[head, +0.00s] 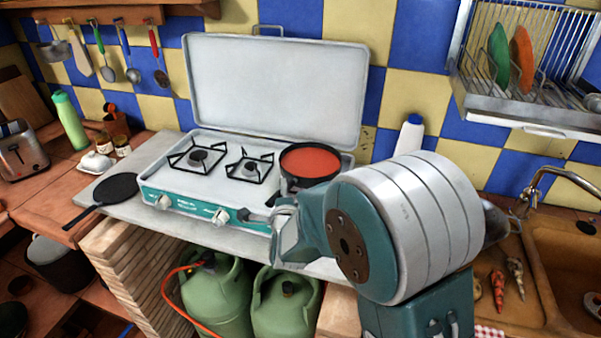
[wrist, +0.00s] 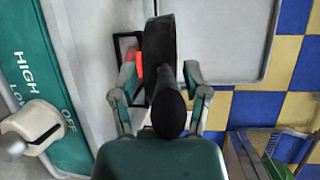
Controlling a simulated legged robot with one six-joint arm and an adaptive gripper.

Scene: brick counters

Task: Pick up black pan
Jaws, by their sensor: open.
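A black pan (head: 309,162) with red contents sits on the right burner of the camping stove (head: 150,186). In the wrist view, the dark pan (wrist: 158,48) shows side-on, and its black handle (wrist: 170,105) points toward the camera. My gripper (wrist: 160,72) is open, with one finger on each side of the handle. A gap shows between the handle and the right finger. In the head view, my arm and gripper (head: 262,216) hide most of the handle. A second, flat black pan (head: 115,187) lies on the counter left of the stove.
The stove lid (head: 275,90) stands open behind. Green gas bottles (head: 215,298) stand below the counter. A white bottle (head: 411,137), a dish rack (head: 528,55) and a sink (head: 560,270) are on the right. Utensils hang at the left.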

